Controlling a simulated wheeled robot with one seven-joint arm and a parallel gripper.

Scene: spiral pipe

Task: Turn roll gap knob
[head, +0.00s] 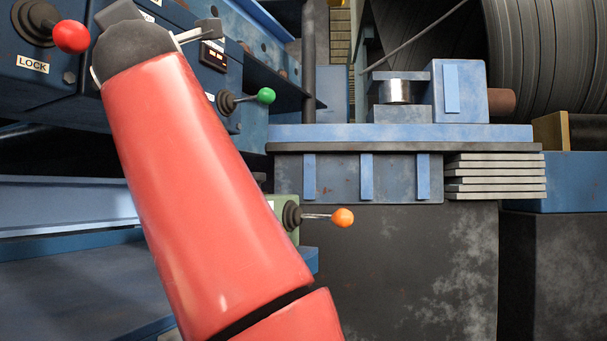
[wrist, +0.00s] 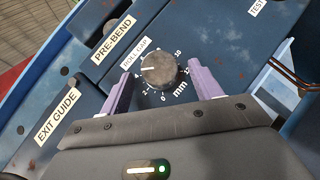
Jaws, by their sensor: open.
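The roll gap knob (wrist: 158,70) is a round grey dial on a dark blue panel in the wrist view. A white scale in mm is printed around it, and a white ROLL GAP label sits at its upper left. My gripper (wrist: 163,78) is open, with one purple finger on each side of the knob. In the head view my red arm reaches up to the panel at the upper left, and the knob is hidden there.
A red-ball lever (head: 71,36) by a LOCK label, a green-ball lever (head: 266,96) and an orange-ball lever (head: 342,217) stick out near my arm. PRE-BEND (wrist: 111,50) and EXIT GUIDE (wrist: 57,116) labels lie left of the knob. A small lit display (head: 213,56) sits beside my wrist.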

